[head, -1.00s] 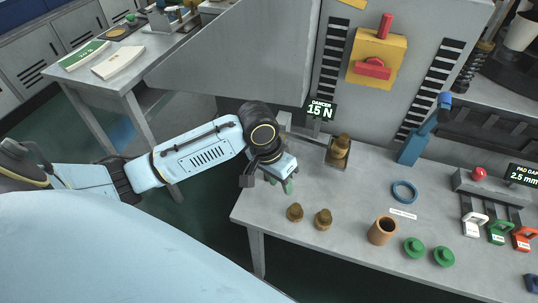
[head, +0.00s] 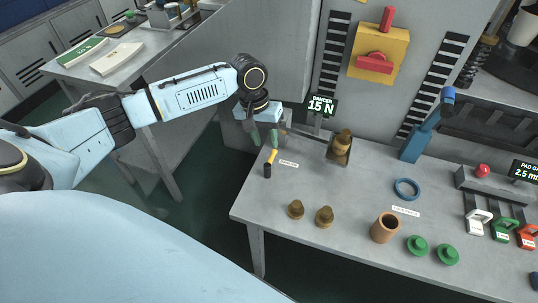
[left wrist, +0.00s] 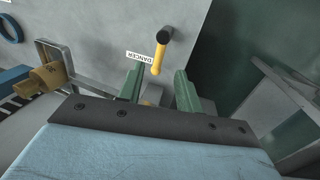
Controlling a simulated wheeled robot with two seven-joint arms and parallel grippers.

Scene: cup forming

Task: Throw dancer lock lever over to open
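The dancer lock lever is a yellow bar (head: 272,156) with a black end (head: 267,170), at the left end of the grey bench beside a small label. It also shows in the left wrist view (left wrist: 158,60), next to the white DANCER label (left wrist: 142,56). My left gripper (head: 265,138) is just behind the lever, toward the back of the bench. Contact cannot be told. My right gripper is not in view.
A DANCER 15 N sign (head: 321,106) and a metal bracket with a brown spool (head: 341,146) stand behind. Brown pieces (head: 296,209), a copper cup (head: 385,228), green pieces (head: 417,245) and a blue ring (head: 406,189) lie right. The bench's left edge is close.

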